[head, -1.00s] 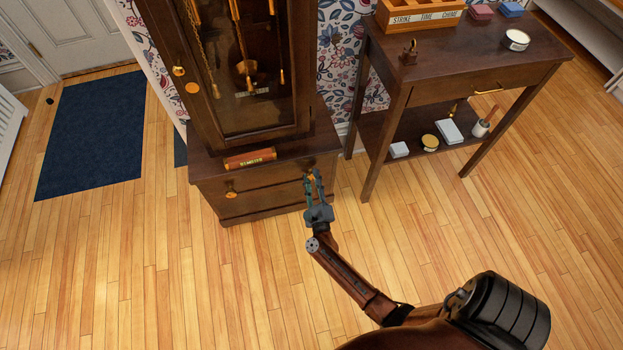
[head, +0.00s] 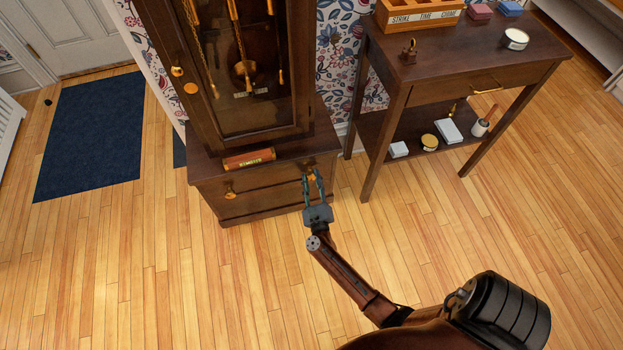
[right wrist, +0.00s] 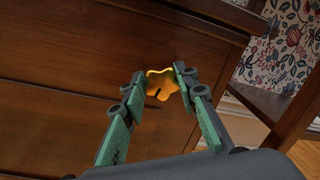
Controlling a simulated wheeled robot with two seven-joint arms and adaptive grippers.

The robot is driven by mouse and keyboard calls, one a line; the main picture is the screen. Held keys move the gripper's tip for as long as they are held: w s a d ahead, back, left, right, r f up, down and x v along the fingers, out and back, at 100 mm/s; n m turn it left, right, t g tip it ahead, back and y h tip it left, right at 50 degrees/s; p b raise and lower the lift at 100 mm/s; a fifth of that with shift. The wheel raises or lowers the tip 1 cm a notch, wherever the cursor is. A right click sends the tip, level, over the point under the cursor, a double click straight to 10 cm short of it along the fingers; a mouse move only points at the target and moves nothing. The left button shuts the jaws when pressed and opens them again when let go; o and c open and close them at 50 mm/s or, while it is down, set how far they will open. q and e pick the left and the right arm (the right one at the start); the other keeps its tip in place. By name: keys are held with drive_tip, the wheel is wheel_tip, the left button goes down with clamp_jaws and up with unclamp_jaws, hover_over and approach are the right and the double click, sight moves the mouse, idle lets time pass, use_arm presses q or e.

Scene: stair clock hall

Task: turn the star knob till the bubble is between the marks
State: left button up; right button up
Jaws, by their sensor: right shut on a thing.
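The brass star knob (right wrist: 161,80) is on the front of the clock's dark wooden base (head: 268,201), at its right side. My right gripper (head: 313,176) is shut on this knob, one finger on either side of it in the right wrist view. Its fingers partly hide the knob in the head view. A level with a reddish-brown body (head: 249,159) lies on the ledge below the clock's glass door. The bubble and its marks are too small to tell apart. My left gripper is not in view.
Another brass knob (head: 230,190) is on the base's left side. A dark side table (head: 445,65) stands to the right, with a labelled wooden box (head: 425,17) and small items on it. A blue mat (head: 92,135) lies at left. The floor in front is clear.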

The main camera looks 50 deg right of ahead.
drive_tip(key=o, duration=1.1)
drive_tip(key=shift+s+d+f, duration=0.1)
drive_tip(key=shift+s+d, duration=0.15)
drive_tip(key=shift+d, duration=0.05)
drive_tip(key=shift+c, duration=0.2)
drive_tip(key=shift+o, duration=0.4)
drive_tip(key=shift+w+a, duration=0.15)
drive_tip(key=shift+a, duration=0.05)
